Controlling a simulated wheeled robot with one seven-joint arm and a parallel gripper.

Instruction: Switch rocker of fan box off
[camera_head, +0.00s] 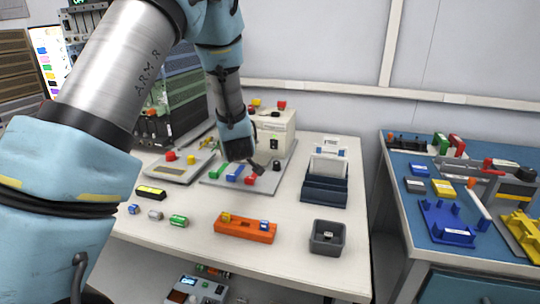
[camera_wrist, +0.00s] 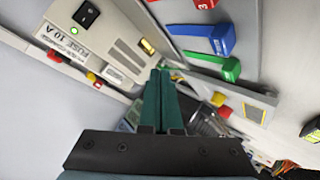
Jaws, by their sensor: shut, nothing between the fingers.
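The cream box (camera_head: 276,127) stands at the back of the grey board on the white table; I take it to be the fan box. In the wrist view the box (camera_wrist: 112,40) is at the upper left, tilted in the picture. Its face carries a black rocker (camera_wrist: 86,14), a green light (camera_wrist: 74,31), a "FUSE 10 A" label and a small yellow window. I cannot tell which way the rocker is tipped. My gripper (camera_wrist: 160,73) has its green fingers together and empty, apart from the rocker. In the head view my gripper (camera_head: 260,168) is in front of the box, above the board.
Blue (camera_head: 235,172), green and red blocks are on the board near my gripper. Dark trays (camera_head: 325,190) stand to the right. An orange holder (camera_head: 245,229) and a grey bin (camera_head: 327,238) are at the front. A blue-topped table (camera_head: 409,208) is at the right.

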